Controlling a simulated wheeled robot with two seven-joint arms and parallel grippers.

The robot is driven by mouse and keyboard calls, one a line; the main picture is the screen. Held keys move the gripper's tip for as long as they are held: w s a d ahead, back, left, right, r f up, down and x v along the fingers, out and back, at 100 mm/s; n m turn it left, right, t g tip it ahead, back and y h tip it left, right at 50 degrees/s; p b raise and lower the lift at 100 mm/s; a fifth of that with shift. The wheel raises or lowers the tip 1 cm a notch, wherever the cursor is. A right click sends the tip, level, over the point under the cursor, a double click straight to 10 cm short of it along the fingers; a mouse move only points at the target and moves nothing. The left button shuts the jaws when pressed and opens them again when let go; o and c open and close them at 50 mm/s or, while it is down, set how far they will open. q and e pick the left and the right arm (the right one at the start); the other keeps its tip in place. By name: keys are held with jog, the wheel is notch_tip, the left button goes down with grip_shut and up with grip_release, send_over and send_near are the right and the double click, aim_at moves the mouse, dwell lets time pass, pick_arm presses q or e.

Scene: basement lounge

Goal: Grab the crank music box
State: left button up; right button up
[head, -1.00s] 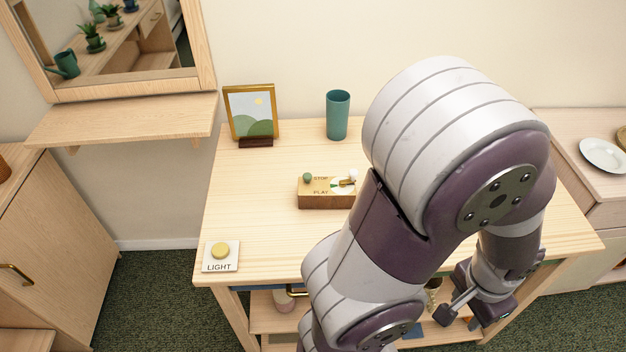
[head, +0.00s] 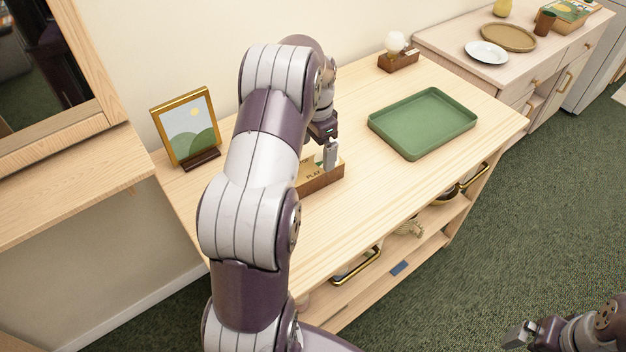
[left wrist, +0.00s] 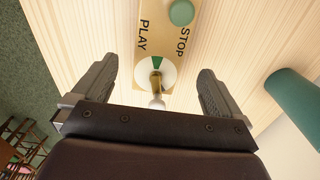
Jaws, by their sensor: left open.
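The crank music box (head: 322,180) is a small wooden box on the light wooden table. In the head view my left arm hides much of it. In the left wrist view the music box (left wrist: 160,38) shows PLAY and STOP lettering, a green knob, a green-and-white dial and a crank with a pale knob. My left gripper (head: 328,155) is open just above the box. In its wrist view the fingers (left wrist: 158,85) stand apart on either side of the crank end, with no visible contact. My right gripper (head: 518,336) is at the lower right, away from the table; its jaws are unclear.
A framed picture (head: 187,128) stands at the table's back left. A green tray (head: 422,150) lies on the right part, and a small wooden stand with a white ball (head: 398,60) is behind it. A teal cup (left wrist: 295,105) is near the left gripper. The table's front is clear.

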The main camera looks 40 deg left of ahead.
aim_at(313, 166)
pick_arm(q)
jog(key=f, duration=0.4)
jog(key=s+f+p, duration=0.1)
jog(key=f, duration=0.1)
jog(key=shift+a+f, duration=0.1)
jog(key=shift+f, duration=0.55)
jog(key=shift+r, duration=0.1)
jog(key=c, duration=1.3)
